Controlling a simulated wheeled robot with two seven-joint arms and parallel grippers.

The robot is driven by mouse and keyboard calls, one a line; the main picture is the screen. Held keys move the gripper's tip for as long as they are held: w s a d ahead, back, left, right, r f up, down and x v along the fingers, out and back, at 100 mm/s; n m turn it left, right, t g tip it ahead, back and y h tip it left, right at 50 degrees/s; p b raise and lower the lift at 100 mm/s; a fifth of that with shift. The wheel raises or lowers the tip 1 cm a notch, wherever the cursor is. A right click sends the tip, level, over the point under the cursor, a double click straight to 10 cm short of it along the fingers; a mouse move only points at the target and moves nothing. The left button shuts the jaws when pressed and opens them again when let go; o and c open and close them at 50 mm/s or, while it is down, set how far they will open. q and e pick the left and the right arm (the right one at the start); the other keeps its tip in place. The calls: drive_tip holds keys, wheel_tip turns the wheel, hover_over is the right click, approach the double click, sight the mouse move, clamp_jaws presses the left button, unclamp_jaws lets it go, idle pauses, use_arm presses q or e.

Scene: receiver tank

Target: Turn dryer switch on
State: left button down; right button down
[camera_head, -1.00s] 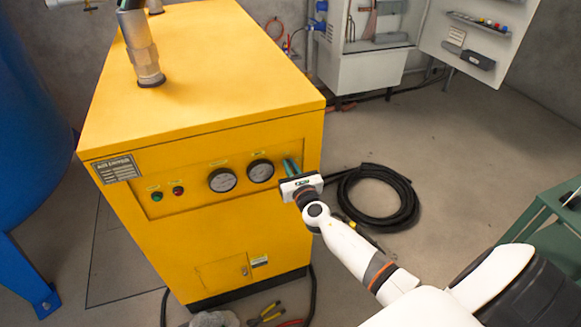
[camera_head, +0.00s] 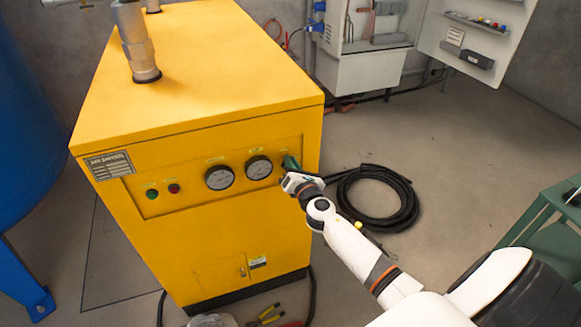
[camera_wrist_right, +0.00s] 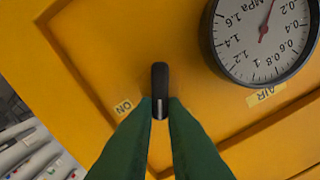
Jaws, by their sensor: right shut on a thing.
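The yellow dryer (camera_head: 215,230) stands in the middle of the head view, with its control panel facing me. Its switch, a black knob (camera_wrist_right: 160,88), shows in the right wrist view beside an "ON" label (camera_wrist_right: 124,107). My right gripper (camera_head: 290,163) is at the right end of the panel. In the right wrist view its green fingers (camera_wrist_right: 160,112) are shut on the lower part of the knob, whose long side points along the fingers. In the head view the gripper hides the switch. My left gripper is not in view.
Two gauges sit left of the switch; the nearer one (camera_head: 259,168) also shows in the wrist view (camera_wrist_right: 262,40). A green and a red button (camera_head: 173,188) are further left. A coiled black hose (camera_head: 376,198) lies on the floor right of the dryer. A blue tank (camera_head: 30,120) stands at left.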

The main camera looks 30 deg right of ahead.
drive_tip(key=shift+d+f+m+b, duration=0.1)
drive_tip(key=shift+f+m+b, duration=0.25)
drive_tip(key=shift+m, duration=1.55)
drive_tip(key=shift+d+f+m+b, duration=0.15)
drive_tip(key=shift+m+b, duration=0.35)
drive_tip(key=shift+m, duration=1.4)
drive_tip(key=shift+d+f+m+b, duration=0.15)
drive_tip(key=shift+m+b, duration=0.25)
drive_tip(key=shift+m, duration=1.5)
drive_tip(key=shift+s+m, duration=0.1)
drive_tip(key=shift+m, duration=0.2)
drive_tip(key=c, duration=1.5)
unclamp_jaws()
drive_tip(key=shift+s, duration=0.1)
drive_tip(key=v, duration=1.2)
drive_tip(key=shift+a+b, duration=0.1)
drive_tip(key=shift+b, duration=0.25)
